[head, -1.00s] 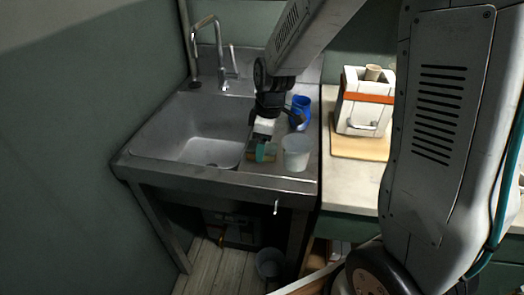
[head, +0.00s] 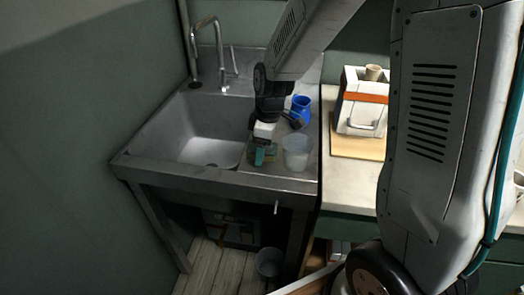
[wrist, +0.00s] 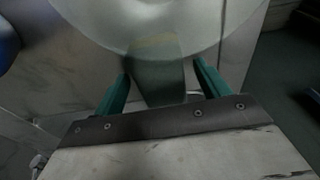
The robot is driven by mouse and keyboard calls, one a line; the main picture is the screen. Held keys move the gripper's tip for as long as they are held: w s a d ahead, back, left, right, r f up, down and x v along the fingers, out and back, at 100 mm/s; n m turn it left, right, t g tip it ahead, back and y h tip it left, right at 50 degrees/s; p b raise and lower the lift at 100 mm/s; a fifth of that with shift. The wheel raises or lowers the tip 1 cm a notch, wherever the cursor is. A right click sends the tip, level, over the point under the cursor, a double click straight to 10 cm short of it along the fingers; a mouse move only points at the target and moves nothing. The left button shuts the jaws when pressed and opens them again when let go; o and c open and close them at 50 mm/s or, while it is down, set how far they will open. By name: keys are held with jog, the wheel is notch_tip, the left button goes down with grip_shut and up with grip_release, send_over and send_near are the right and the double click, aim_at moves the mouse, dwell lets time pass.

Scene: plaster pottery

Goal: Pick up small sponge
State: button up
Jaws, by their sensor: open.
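The small sponge (wrist: 160,84) shows in the wrist view as a dark green block with a yellowish part, lying between the two teal fingers of my gripper (wrist: 161,72). Its far part is seen dimly where the translucent white tub (wrist: 150,20) overlaps it. In the head view my gripper (head: 262,155) points down at the sink's front ledge, just left of the tub (head: 297,152). Only bits of the sponge (head: 252,153) show there around the fingers. The jaws are open, with a finger on each side of the sponge. Whether they touch it I cannot tell.
A blue mug (head: 301,107) stands behind the tub, with a dark object (head: 292,121) beside it. The sink basin (head: 200,128) is empty to the left. A white and orange box (head: 362,105) sits on a wooden board to the right.

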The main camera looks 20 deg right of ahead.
jog(key=c, duration=1.1)
notch_tip(320, 180, up, 10)
jog(key=shift+r, duration=0.25)
jog(key=shift+o, duration=0.6)
